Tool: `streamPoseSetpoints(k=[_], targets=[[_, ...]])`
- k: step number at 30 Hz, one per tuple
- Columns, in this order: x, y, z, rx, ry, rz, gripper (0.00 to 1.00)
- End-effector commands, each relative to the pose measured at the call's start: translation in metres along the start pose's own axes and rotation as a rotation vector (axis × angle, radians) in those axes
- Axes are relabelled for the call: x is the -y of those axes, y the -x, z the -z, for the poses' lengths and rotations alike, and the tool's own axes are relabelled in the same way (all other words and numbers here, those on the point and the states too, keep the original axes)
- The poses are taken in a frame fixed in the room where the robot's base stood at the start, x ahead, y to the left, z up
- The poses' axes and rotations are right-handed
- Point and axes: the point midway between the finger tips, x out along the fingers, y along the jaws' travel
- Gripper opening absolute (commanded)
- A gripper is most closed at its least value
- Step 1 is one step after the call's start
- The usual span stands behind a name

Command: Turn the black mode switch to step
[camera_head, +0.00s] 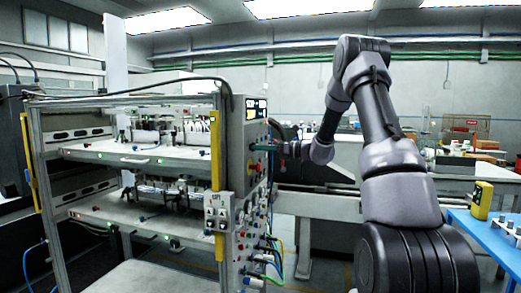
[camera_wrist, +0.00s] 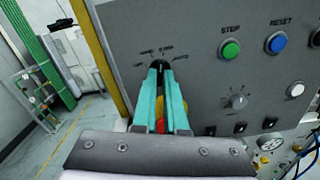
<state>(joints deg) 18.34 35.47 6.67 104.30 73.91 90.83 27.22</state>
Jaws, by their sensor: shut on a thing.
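The black mode switch (camera_wrist: 160,64) is on the grey control panel (camera_wrist: 205,75), with an arc of small labels above it; one near the top seems to read STEP and one at the right AUTO. My gripper (camera_wrist: 160,72) has teal fingers shut on the switch from both sides. The fingers cover most of the switch, and which label it points to cannot be told. In the head view my gripper (camera_head: 268,147) reaches the panel side (camera_head: 252,170) of the machine from the right; the switch is hidden there.
A green STEP button (camera_wrist: 230,48), a blue RESET button (camera_wrist: 277,42) and a grey knob (camera_wrist: 238,101) are right of the switch. A red and yellow control (camera_wrist: 161,118) shows between my fingers. Cables (camera_head: 277,255) hang low on the panel. A blue table (camera_head: 490,235) stands at the right.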

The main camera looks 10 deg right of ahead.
Motion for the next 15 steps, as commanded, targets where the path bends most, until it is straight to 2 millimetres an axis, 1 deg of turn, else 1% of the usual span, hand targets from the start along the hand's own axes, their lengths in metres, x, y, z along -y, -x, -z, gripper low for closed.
streamPoseSetpoints(k=[6,15], targets=[[0.0006,0.0011,0.0010,-0.002,-0.083,0.002,0.00],[0.0007,0.0012,0.0011,-0.002,-0.121,0.003,0.00]])
